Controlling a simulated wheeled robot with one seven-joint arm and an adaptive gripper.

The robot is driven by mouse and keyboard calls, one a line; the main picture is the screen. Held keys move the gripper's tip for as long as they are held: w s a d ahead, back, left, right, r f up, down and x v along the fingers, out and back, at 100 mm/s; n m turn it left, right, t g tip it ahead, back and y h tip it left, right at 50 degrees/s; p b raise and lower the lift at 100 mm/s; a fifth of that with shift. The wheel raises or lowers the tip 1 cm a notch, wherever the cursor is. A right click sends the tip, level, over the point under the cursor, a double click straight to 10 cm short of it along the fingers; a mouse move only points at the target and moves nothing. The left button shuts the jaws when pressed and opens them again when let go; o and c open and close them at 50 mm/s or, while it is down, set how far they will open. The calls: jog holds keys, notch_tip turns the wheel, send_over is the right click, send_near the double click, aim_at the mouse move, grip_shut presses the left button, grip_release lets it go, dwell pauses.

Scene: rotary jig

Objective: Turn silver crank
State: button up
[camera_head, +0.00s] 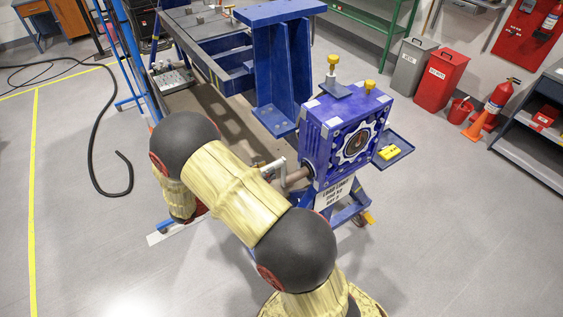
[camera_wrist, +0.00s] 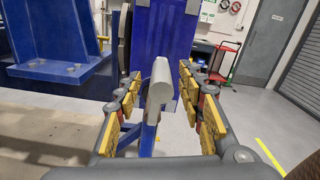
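The silver crank (camera_head: 276,166) sticks out from the left side of the blue jig box (camera_head: 334,138), on a short shaft partly hidden by my arm. In the wrist view, the crank's rounded grey end (camera_wrist: 160,84) stands in the middle, pointing toward the camera. My gripper (camera_wrist: 161,76) is open, with yellow-padded fingers on the left and right of the crank. A gap shows on both sides, so neither finger appears to touch it. In the head view my gripper is hidden behind my arm.
A blue upright bracket (camera_head: 280,65) and the workbench frame stand behind the crank. A small tray with a yellow item (camera_head: 390,152) is on the box's right. A black cable (camera_head: 95,150) lies on the floor at left. Open floor lies in front and right.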

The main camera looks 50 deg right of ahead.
aim_at(282, 162)
jog(key=b+x, duration=0.1)
jog(key=x, duration=0.6)
jog(key=shift+s+d, duration=0.2)
jog(key=shift+d, duration=0.1)
grip_shut()
dwell(0.9)
